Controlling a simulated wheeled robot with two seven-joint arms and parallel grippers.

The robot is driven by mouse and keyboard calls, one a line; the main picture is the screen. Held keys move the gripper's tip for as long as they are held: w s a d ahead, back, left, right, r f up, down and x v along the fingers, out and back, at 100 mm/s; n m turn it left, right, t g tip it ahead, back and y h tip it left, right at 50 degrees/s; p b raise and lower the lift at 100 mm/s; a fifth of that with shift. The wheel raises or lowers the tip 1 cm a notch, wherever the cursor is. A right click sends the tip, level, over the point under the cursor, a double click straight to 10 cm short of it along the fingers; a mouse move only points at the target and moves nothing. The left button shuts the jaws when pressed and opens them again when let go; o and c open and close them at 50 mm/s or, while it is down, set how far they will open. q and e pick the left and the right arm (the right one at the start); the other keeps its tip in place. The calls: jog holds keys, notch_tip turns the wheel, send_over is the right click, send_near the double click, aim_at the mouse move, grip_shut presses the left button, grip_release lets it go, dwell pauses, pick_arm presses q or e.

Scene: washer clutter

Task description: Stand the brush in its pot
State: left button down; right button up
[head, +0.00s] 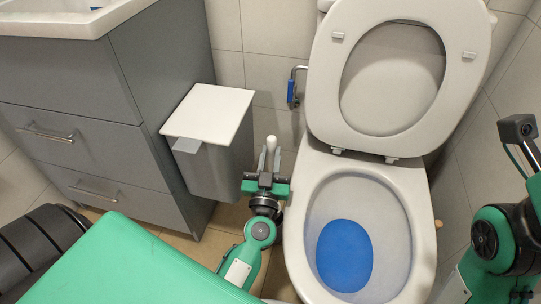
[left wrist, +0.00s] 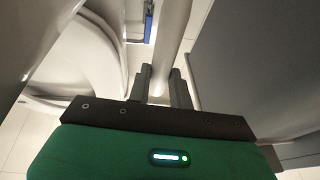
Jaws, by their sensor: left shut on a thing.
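The brush (head: 271,144) shows as a white rounded handle end sticking up between the fingers of my left gripper (head: 269,160). The gripper is shut on the handle, in the gap between the grey bin and the toilet. In the left wrist view the pale brush handle (left wrist: 176,35) runs up from between the two dark fingertips (left wrist: 160,80) and leaves the top of the picture. The brush's head is not visible in either view. I cannot make out the pot in either view. My right arm shows at the right edge, but its gripper is not in view.
The toilet (head: 425,200), lid raised and blue in its bowl (head: 344,256), stands close to the right of my left gripper. A grey bin with a white lid (head: 210,112) and a grey drawer cabinet (head: 60,90) stand left. A blue-handled valve (head: 292,88) is on the wall behind.

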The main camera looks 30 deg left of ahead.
pick_arm(q)
jog(key=shift+f, duration=0.1)
jog(key=shift+f+b, duration=0.45)
jog(key=shift+f, duration=0.4)
jog(key=c, duration=0.8)
grip_release()
jog(key=shift+f, duration=0.1)
jog(key=shift+o, duration=0.2)
